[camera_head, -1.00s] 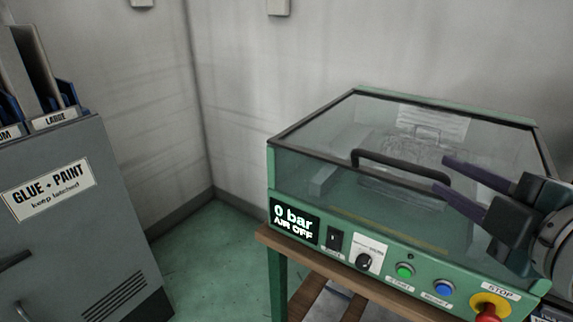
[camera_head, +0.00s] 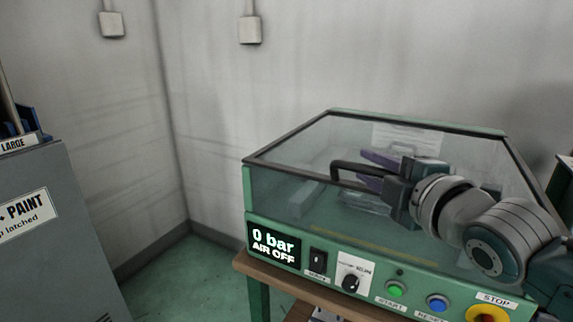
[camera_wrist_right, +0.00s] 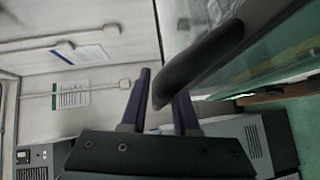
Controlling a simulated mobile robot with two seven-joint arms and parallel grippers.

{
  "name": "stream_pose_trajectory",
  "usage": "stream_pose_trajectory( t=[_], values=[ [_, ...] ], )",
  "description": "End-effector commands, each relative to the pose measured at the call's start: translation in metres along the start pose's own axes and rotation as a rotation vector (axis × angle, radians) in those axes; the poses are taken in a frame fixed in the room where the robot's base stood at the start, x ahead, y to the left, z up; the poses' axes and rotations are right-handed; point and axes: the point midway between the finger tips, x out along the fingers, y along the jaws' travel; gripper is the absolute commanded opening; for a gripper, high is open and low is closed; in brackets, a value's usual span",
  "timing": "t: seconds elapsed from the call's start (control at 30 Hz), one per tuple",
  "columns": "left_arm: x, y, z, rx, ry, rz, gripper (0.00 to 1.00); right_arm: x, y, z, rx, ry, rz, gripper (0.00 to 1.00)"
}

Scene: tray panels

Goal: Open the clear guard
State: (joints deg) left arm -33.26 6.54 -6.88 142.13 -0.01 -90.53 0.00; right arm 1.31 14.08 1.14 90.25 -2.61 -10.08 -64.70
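The clear guard (camera_head: 290,150) is a dark-framed transparent cover on the green machine (camera_head: 340,240). It is down over the machine. Its black bar handle (camera_head: 342,167) is on the front and also shows large in the right wrist view (camera_wrist_right: 205,55). My right gripper (camera_head: 366,167) is at the handle with its purple fingers apart. In the right wrist view, the handle's near end lies between the fingers (camera_wrist_right: 164,84), with a small gap to the left finger. Contact with the other finger is unclear. My left gripper is not in view.
The machine's front panel has a "0 bar AIR OFF" display (camera_head: 273,246), a knob (camera_head: 351,282), a green button (camera_head: 397,288), a blue button (camera_head: 437,303) and a stop button (camera_head: 487,313). A grey cabinet (camera_head: 50,260) stands at left. Floor shows between them.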

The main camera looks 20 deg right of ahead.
Motion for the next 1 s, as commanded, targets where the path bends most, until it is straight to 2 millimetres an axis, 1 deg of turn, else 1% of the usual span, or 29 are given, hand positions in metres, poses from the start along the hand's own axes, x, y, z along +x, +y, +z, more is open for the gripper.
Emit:
stream_pose_trajectory(
  t=[0.27, 0.37, 0.53, 1.0],
  values=[
    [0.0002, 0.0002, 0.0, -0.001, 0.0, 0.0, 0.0, 0.0021, 0.0003, -0.0002, -0.001, 0.0, 0.0, 0.29],
    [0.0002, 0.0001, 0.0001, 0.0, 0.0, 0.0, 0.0, 0.002, 0.0002, -0.0002, -0.001, 0.0, 0.0, 0.2],
    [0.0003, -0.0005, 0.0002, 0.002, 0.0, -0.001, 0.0, 0.0019, 0.0002, -0.0001, 0.0, 0.0, 0.0, 0.01],
    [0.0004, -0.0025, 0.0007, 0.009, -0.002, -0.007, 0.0, 0.0018, 0.0002, -0.0002, 0.0, 0.0, 0.0, 0.0]
  ],
)
